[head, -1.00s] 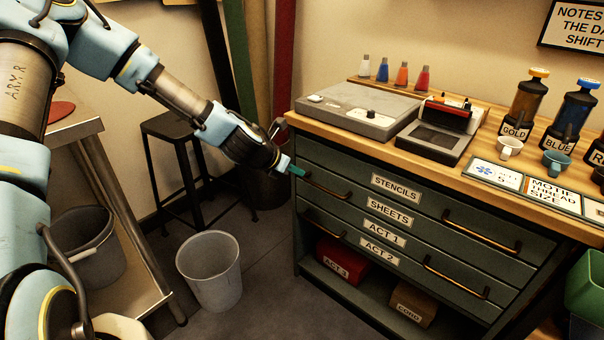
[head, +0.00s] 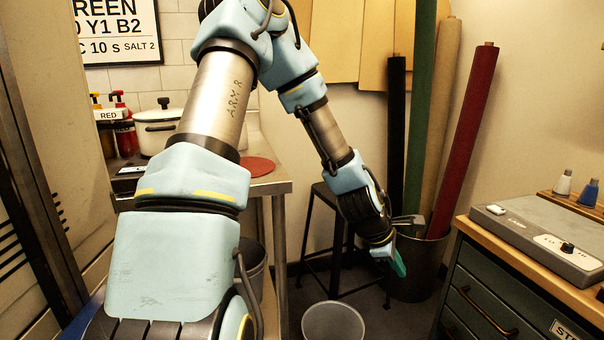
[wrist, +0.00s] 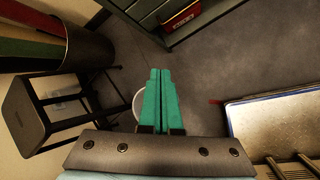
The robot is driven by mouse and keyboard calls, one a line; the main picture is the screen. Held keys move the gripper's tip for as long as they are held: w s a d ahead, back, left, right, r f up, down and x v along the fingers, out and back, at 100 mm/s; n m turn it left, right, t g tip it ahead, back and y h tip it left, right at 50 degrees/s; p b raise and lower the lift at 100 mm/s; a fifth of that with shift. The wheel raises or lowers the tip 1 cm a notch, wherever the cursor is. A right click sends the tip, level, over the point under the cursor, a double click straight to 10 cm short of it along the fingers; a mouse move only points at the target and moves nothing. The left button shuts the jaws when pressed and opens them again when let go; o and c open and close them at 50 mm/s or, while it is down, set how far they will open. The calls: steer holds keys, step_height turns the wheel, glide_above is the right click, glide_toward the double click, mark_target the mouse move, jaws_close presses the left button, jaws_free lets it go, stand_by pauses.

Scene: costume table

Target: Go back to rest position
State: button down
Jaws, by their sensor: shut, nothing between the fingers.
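My gripper (head: 398,262) hangs low in the middle of the head view, at the end of my folded-down arm, pointing down. Its teal fingers (wrist: 161,98) lie side by side in the wrist view, shut with nothing between them. In the head view the gripper is in front of the dark bin of fabric rolls and up and to the right of the white bucket. In the wrist view the fingers point over bare grey floor and partly cover the bucket.
A white bucket (head: 333,322) stands on the floor below. A black stool (head: 322,235) and a dark bin (head: 418,270) with several tall rolls are close behind. The drawer cabinet (head: 490,300) is at right. A metal side table (head: 270,188) with a pot (head: 158,130) is at left.

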steer(key=s+a+r+m+y+p, duration=0.1)
steer(key=a+r+m, duration=0.3)
steer(key=a, duration=0.6)
steer(key=s+a+r+m+y+p, duration=0.2)
steer(key=a+r+m+y+p, duration=0.1)
steer(key=a+r, duration=0.5)
steer(key=s+a+r+m+y+p, duration=0.1)
steer(key=a+r+m, duration=0.5)
steer(key=a, duration=0.6)
steer(key=shift+s+r+m+y+p, duration=0.35)
steer(key=shift+m+y+p, duration=0.2)
steer(key=shift+p, duration=0.7)
steer(key=shift+a, duration=0.1)
